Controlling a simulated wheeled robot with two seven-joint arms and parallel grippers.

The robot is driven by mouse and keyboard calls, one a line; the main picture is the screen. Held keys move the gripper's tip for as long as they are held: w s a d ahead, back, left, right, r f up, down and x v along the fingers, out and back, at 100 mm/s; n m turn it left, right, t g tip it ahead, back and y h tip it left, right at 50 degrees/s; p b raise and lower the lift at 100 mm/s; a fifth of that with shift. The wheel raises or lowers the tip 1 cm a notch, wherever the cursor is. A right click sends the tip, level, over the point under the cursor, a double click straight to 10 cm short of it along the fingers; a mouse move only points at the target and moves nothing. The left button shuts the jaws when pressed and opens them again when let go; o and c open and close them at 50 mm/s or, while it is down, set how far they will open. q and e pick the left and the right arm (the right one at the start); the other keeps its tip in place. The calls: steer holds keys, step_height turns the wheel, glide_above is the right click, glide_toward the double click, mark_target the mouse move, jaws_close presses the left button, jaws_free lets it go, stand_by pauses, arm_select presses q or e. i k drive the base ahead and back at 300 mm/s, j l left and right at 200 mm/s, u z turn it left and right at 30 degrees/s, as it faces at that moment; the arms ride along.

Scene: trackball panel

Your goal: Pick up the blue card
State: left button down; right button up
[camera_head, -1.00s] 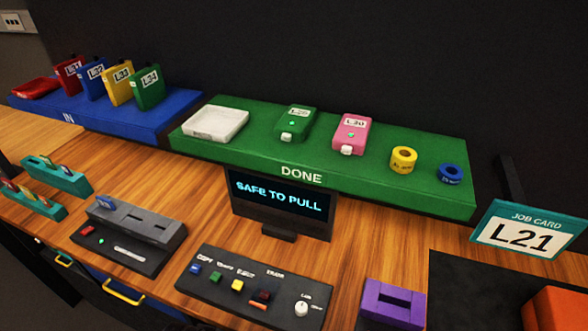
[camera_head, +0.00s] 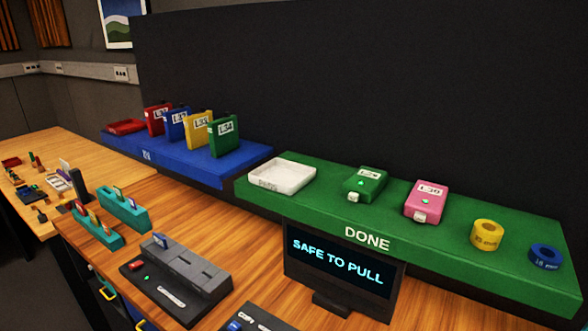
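A small blue card (camera_head: 160,241) stands upright in the left slot of a grey and black card dock (camera_head: 188,275). The dock's other slots look empty. A red button and a small lit green light show on the dock's front. Two teal racks, a nearer one (camera_head: 113,243) and a farther one (camera_head: 139,222), hold several small coloured cards, too small to tell apart fully. A screen (camera_head: 338,270) reads "SAFE TO PULL". Neither of my grippers is in view.
A blue IN shelf (camera_head: 232,163) holds a red tray and several labelled upright cases. A green DONE shelf (camera_head: 480,270) holds a white tray, a green case, a pink case and two tape rolls. Wooden table (camera_head: 185,217) is bare between racks and dock.

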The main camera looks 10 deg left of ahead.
mark_target(159, 240)
steer(key=u, duration=1.3)
steer(key=i+j+z, duration=0.25)
steer(key=j, duration=0.2)
